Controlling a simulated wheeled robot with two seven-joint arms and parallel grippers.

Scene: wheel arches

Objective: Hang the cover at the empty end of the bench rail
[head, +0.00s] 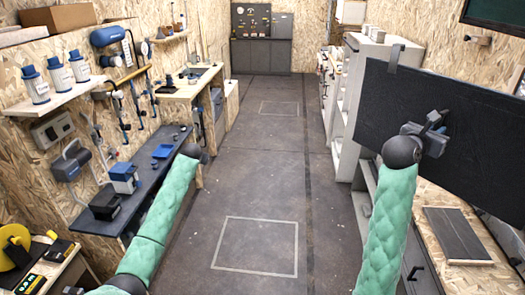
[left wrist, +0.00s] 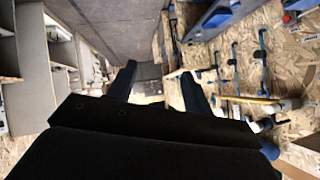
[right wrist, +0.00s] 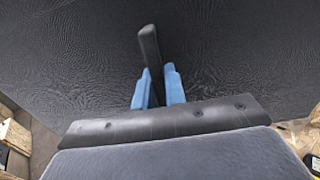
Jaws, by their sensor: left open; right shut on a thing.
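The cover (head: 440,125) is a large flat dark panel at the right of the head view, held up off the floor and slanting down to the right. A dark hook (head: 395,55) stands up from its top edge near its left end. My right gripper (head: 432,130) is shut on a dark handle on the cover's near face. In the right wrist view the cover (right wrist: 230,50) fills the background, and the blue fingers grip the handle (right wrist: 150,48). My left gripper (left wrist: 155,85) is open and empty, pointing down the aisle. I cannot make out the bench rail; the cover may hide it.
A wooden bench (head: 480,270) with a dark plate (head: 455,235) stands below the cover. Pale shelving (head: 350,110) stands beyond it. A dark left shelf (head: 135,195) bears boxes. The middle aisle floor (head: 260,180) is clear. A dark screen (head: 495,15) hangs top right.

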